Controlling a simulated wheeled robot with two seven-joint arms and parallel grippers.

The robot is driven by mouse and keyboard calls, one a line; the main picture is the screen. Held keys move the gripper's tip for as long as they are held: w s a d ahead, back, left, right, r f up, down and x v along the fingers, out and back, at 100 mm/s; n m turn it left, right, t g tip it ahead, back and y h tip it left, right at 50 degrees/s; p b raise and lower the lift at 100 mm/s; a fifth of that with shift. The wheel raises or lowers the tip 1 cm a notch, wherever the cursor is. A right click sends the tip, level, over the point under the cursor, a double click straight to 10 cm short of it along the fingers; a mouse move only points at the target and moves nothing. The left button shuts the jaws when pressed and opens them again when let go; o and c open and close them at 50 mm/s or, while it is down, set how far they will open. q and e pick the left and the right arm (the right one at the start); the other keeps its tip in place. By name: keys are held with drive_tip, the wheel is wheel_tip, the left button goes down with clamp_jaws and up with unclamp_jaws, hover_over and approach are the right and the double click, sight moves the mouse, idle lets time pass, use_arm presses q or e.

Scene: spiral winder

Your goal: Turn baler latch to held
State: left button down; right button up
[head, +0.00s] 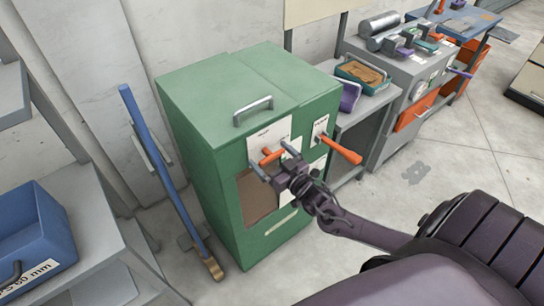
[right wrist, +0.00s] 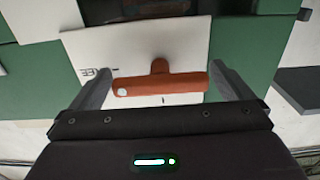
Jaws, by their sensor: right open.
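The green baler (head: 225,110) stands upright with a silver bar handle on its top. On its front, an orange T-shaped latch handle (head: 268,158) sits on a white label plate. In the right wrist view the latch handle (right wrist: 160,86) lies nearly level across the picture, its short stem pointing up. My right gripper (head: 272,157) is open, with one finger at each end of the handle's bar; no grip on it shows. A second orange lever (head: 341,150) sticks out further right on the front. My left gripper is out of view.
A blue pole (head: 155,170) leans at the baler's left. A grey shelf with a blue bin (head: 35,235) stands at the left. A grey bench (head: 365,105) with a tray stands right of the baler. The floor in front is clear.

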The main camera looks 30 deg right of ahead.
drive_tip(key=c, duration=0.9)
drive_tip(key=shift+o, duration=0.2)
drive_tip(key=shift+n, duration=0.3)
drive_tip(key=n, duration=0.3)
drive_tip(key=shift+n+p, duration=0.3)
drive_tip(key=shift+p, duration=0.05)
drive_tip(key=n, duration=0.4)
drive_tip(key=shift+n, duration=0.3)
drive_tip(key=n, duration=0.4)
drive_tip(key=shift+n+p, duration=0.3)
drive_tip(key=shift+p, duration=0.1)
drive_tip(key=shift+n, duration=2.3)
